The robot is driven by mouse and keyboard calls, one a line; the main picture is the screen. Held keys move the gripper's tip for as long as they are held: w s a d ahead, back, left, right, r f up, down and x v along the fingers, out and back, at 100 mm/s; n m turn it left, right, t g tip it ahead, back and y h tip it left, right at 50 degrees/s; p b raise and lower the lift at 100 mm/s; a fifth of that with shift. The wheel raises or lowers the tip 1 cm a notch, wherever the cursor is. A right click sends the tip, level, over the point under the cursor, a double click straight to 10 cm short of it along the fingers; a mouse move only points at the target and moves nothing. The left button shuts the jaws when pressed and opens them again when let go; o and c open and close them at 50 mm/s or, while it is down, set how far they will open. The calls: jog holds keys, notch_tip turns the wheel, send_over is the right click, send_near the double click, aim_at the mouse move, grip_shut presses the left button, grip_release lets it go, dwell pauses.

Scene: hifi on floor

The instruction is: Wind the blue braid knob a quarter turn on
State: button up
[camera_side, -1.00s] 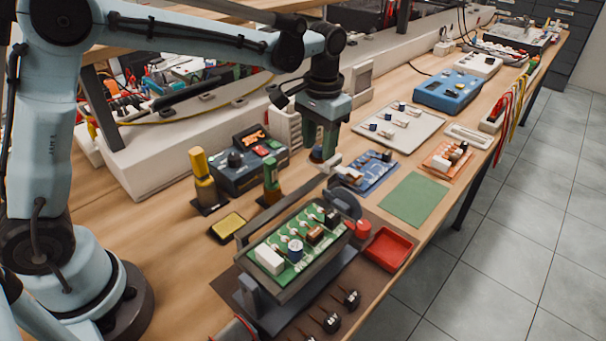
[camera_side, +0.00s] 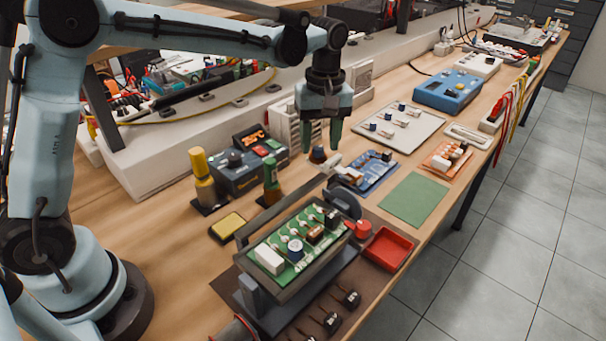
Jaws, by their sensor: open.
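A small dark blue knob (camera_side: 318,155), which looks like the braid knob, stands on the bench behind the tilted green board. My gripper (camera_side: 321,147) is over it, pointing down. Its two green fingers are apart, one to the left and one to the right of the knob, with the tips at about the height of its top in the picture. Nothing shows held between them. I cannot tell whether either finger touches the knob. The knob's lower part and any mark of its turn are too small to make out.
A pale bar (camera_side: 330,172) lies just in front of the knob. A control box with a display (camera_side: 250,165) stands to the left, a blue circuit board (camera_side: 372,172) to the right. The green board in a holder (camera_side: 290,245) is in front. A green mat (camera_side: 414,200) lies clear.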

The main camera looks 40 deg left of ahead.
notch_tip(320, 180, up, 12)
jog(key=m+t, duration=0.3)
jog(key=m, duration=0.2)
send_near(317, 148)
jog(key=shift+s+a+r, duration=1.55)
jog(key=shift+s, duration=0.45)
jog(key=s+a+f+m+t, duration=0.2)
jog(key=s+f+m+t, duration=0.2)
jog(key=s+f+m, duration=0.2)
jog(key=shift+s+a+f+t, duration=0.35)
jog(key=shift+s+f, duration=0.95)
jog(key=shift+s, duration=0.5)
